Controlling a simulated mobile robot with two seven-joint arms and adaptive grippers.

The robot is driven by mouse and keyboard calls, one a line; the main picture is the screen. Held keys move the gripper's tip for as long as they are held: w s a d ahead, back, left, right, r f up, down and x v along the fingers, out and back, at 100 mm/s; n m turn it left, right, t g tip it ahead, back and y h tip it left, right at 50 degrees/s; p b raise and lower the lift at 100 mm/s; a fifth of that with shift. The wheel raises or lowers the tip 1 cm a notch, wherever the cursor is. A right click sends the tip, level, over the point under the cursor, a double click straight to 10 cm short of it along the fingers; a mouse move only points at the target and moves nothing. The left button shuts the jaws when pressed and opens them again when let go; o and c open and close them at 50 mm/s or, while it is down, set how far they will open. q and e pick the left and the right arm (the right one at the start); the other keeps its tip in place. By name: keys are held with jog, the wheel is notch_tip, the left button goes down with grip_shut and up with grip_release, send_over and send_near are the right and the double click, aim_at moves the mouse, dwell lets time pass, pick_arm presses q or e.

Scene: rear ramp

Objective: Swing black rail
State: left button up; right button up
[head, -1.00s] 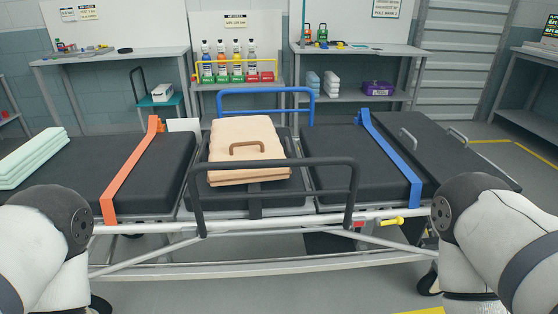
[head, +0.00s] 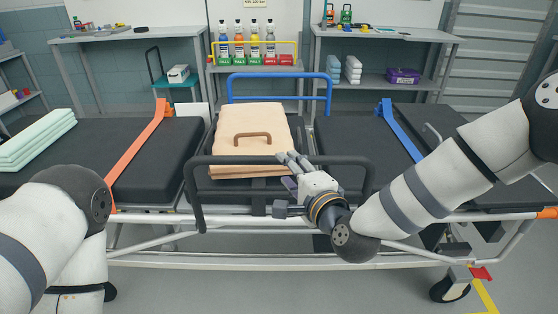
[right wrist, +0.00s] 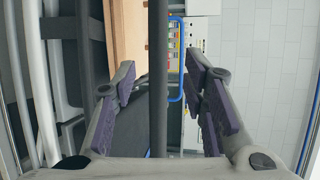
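The black rail (head: 340,160) stands upright along the near side of the stretcher, in front of the tan folded blanket with a brown handle (head: 252,120). My right gripper (head: 287,163) is at the rail's top bar, right of its middle. In the right wrist view the black bar (right wrist: 158,60) runs between the two spread fingers of my right gripper (right wrist: 160,88), with gaps on both sides. My right wrist and forearm hide part of the stretcher's lower frame. My left arm shows at the lower left, but its gripper is out of view.
A blue rail (head: 279,76) stands upright on the far side. An orange strap (head: 140,150) and a blue strap (head: 398,130) cross the black mattress sections. Mint folded sheets (head: 35,138) lie at the left. Benches and a bottle rack (head: 255,50) stand behind.

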aim_at(280, 164)
jog(key=x, duration=0.5)
jog(key=shift+w+a+f+b, duration=0.1)
jog(key=shift+w+f+b, duration=0.15)
jog(key=shift+f+b, duration=0.15)
jog(key=shift+w+a, duration=0.2)
jog(key=shift+w, duration=0.3)
grip_shut()
